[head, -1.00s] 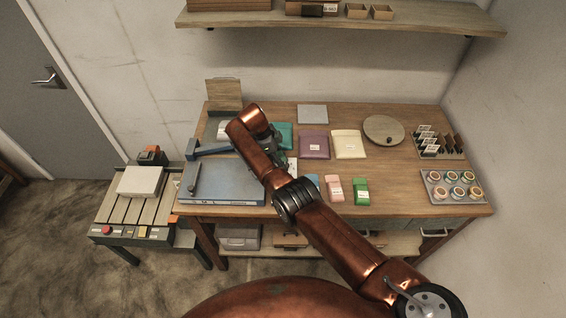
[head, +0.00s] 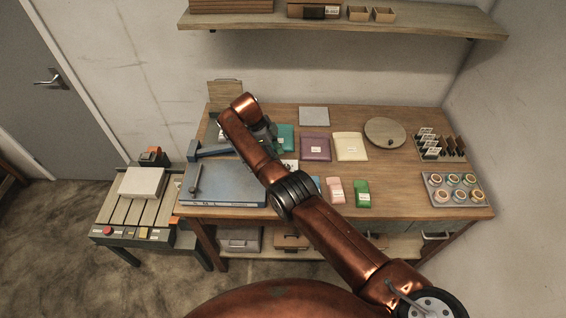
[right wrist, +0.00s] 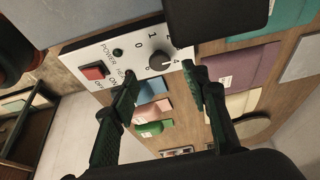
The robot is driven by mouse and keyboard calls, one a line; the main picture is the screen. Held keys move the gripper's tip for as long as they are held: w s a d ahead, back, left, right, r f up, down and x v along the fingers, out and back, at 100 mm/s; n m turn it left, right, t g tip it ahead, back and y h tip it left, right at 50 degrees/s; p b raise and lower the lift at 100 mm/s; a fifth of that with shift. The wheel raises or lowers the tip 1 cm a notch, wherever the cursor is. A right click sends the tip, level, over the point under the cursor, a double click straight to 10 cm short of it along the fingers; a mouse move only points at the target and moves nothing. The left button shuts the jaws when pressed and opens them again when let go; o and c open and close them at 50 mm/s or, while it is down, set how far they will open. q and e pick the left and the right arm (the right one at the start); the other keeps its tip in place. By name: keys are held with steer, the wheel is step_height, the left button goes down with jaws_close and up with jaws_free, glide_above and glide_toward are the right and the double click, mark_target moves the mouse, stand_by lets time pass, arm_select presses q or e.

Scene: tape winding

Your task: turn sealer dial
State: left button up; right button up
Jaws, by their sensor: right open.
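The sealer's white control panel (right wrist: 132,55) shows in the right wrist view, with a dark round dial (right wrist: 160,60) ringed by numbers. A red power switch (right wrist: 94,72) and a small heat light (right wrist: 118,53) are left of the dial. My right gripper (right wrist: 159,76) is open, with its fingertips on either side of the dial and slightly below it in the picture. Whether they touch it I cannot tell. In the head view the right gripper (head: 269,132) is mostly hidden by my arm, and the dial cannot be made out. My left gripper is not in view.
A blue-grey flat machine (head: 225,183) with a lever is at the table's left. Teal, purple (head: 315,147) and cream (head: 350,146) packets lie to the right, with pink and green (head: 362,193) ones in front. A round wooden disc (head: 385,131) is farther right.

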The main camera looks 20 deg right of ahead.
steer(key=v, duration=0.6)
steer(key=shift+r, duration=0.25)
steer(key=shift+a, duration=0.1)
